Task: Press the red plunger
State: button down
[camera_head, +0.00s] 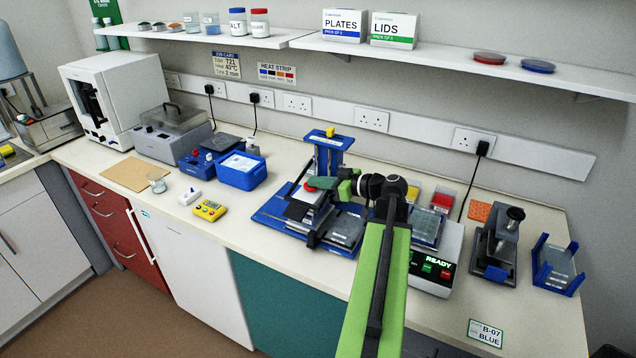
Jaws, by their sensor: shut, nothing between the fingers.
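A small red part (310,188), which looks like the red plunger, shows on the pipette rig on the bench. The rig has a blue base (268,215), a blue upright stand (326,155) with a yellow knob on top, and a grey plate at its front right. My gripper (321,182) is shut and empty, reaching left from my green and black arm. Its green tip is right at the red part and overlaps it in the picture. I cannot tell whether they touch or whether the red part is pressed down. My arm hides some of the rig's right side.
A balance-like device with a READY display (438,259) stands to the right of my arm. Beyond it are a black microscope-like stand (497,250) and a blue rack (559,277). A blue box (241,172) and yellow timer (210,210) lie left.

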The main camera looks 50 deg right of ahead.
jog(key=shift+a+r+p, duration=0.1)
jog(key=shift+r+p, duration=2.3)
jog(key=shift+p, duration=0.3)
jog(key=p+v, duration=0.1)
jog(key=v, duration=0.9)
jog(key=shift+f, duration=0.35)
